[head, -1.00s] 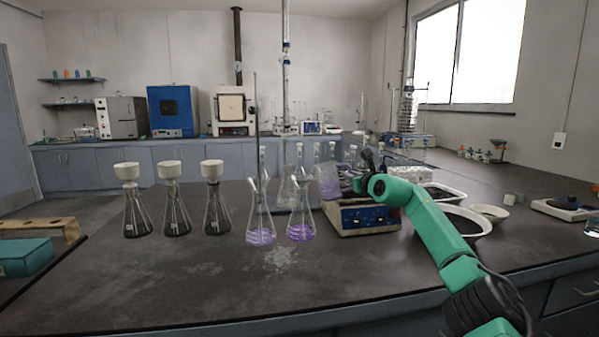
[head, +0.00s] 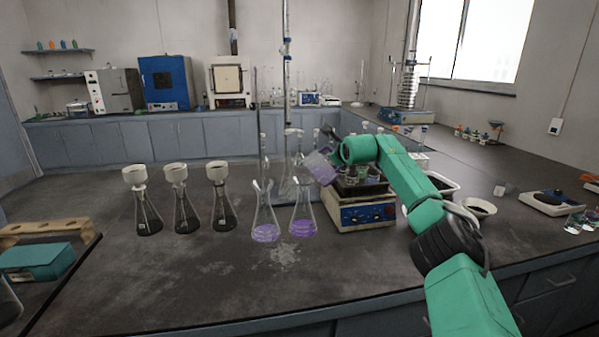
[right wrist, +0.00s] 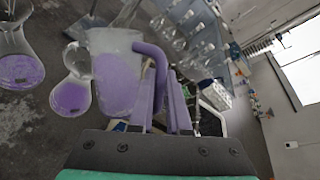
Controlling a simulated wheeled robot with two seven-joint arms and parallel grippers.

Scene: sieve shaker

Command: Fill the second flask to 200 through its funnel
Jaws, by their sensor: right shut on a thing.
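My right gripper (head: 338,160) is shut on the handle of a clear jug (head: 320,167) of purple liquid. The jug is tilted left, its lip near the right flask's funnel; I cannot tell whether liquid is flowing. Flask graduations are too small to read. My left gripper is out of view.
Several dark-bottomed flasks with white funnels (head: 184,205) stand to the left. White bowls (head: 480,207) lie at right. The front of the bench is clear.

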